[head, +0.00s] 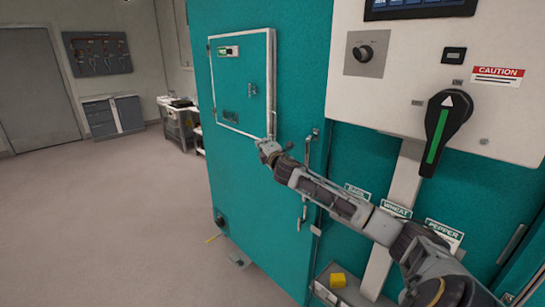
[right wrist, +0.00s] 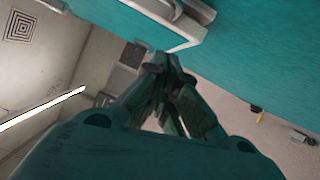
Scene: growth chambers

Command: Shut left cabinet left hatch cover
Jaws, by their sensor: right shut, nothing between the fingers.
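The hatch cover (head: 230,100) is a teal panel with a pale frame, set high in the large teal cabinet door. It has a small green-and-white label near its top and a latch at its right side. It looks flush or nearly flush; I cannot tell whether a small gap remains. My right gripper (head: 266,148) is shut and empty at the lower right corner of the hatch. In the right wrist view, my right fingertips (right wrist: 166,65) are close to the pale-edged hatch corner (right wrist: 165,30); I cannot tell whether they touch. My left gripper is not in view.
A control panel (head: 400,80) with a black rotary handle (head: 443,130) stands at the right. A long vertical door handle (head: 306,180) is just right of my right gripper. The floor (head: 100,220) at the left is clear.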

